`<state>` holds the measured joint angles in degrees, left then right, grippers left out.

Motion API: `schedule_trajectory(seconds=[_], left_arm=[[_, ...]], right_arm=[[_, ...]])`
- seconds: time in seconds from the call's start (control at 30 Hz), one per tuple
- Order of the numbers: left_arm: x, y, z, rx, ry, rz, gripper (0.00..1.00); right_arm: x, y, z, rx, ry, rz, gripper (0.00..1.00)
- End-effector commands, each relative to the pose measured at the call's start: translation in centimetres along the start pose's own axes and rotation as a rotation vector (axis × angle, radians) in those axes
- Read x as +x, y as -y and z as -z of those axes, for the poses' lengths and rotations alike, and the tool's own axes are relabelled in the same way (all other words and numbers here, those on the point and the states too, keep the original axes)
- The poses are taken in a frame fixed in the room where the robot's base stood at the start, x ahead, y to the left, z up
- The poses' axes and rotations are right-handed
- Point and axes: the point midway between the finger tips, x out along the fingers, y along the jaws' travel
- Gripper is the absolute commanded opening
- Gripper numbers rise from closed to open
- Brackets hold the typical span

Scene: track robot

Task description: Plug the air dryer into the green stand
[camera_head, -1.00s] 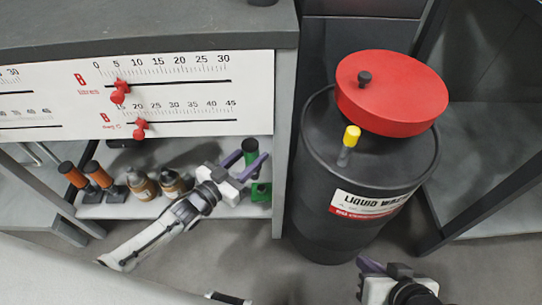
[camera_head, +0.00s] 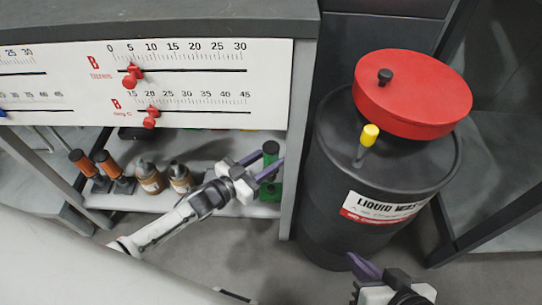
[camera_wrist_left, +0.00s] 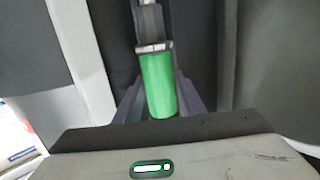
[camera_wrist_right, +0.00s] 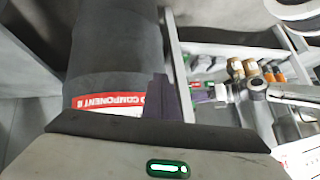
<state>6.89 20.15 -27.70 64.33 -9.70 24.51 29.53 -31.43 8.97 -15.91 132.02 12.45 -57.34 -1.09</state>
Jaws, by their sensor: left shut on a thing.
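The air dryer, a green cylinder (camera_head: 269,163) with a dark top, is in my left gripper (camera_head: 266,172) at the shelf's right end. The left wrist view shows the green body (camera_wrist_left: 159,85) between the purple fingers. The green stand (camera_head: 269,192) shows just below the dryer, partly hidden by my gripper. I cannot tell whether the dryer touches it. My right gripper (camera_head: 364,267) is at the lower right of the head view, in front of the waste barrel and away from the stand. Its fingers look together and empty in the right wrist view (camera_wrist_right: 165,98).
Two orange cylinders on dark stands (camera_head: 108,162) and two brown bottles (camera_head: 150,178) stand left on the shelf (camera_head: 122,205). A slider panel (camera_head: 200,82) hangs above. A grey post (camera_head: 296,150) separates the shelf from the black liquid waste barrel (camera_head: 335,190) with its tilted red lid (camera_head: 425,90).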

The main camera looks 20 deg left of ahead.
Motion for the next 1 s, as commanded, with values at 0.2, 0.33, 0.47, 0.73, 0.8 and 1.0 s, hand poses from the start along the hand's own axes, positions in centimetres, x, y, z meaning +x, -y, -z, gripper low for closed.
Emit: schedule_trajectory(seconds=[0.2,0.33,0.47,0.73,0.8,1.0], left_arm=[[0.3,0.0,-2.4,0.000,-0.001,0.000,0.06],[0.4,0.0,-3.1,0.001,-0.002,0.000,0.06],[0.4,0.0,-3.4,0.001,-0.002,0.000,0.06],[0.4,0.0,-3.4,0.001,-0.002,0.000,0.06],[0.4,0.0,-3.4,0.001,-0.002,0.000,0.06],[0.4,0.0,-3.4,0.001,-0.002,0.000,0.06]], right_arm=[[0.5,0.8,0.6,0.007,-0.039,0.040,0.00],[0.0,1.4,1.6,0.015,-0.080,0.062,0.00],[-0.3,1.7,2.2,0.019,-0.101,0.072,0.00],[-0.7,2.0,2.3,0.026,-0.109,0.080,0.00],[-0.6,2.0,2.2,0.026,-0.107,0.080,0.00],[-0.5,2.0,2.0,0.026,-0.102,0.080,0.00]])
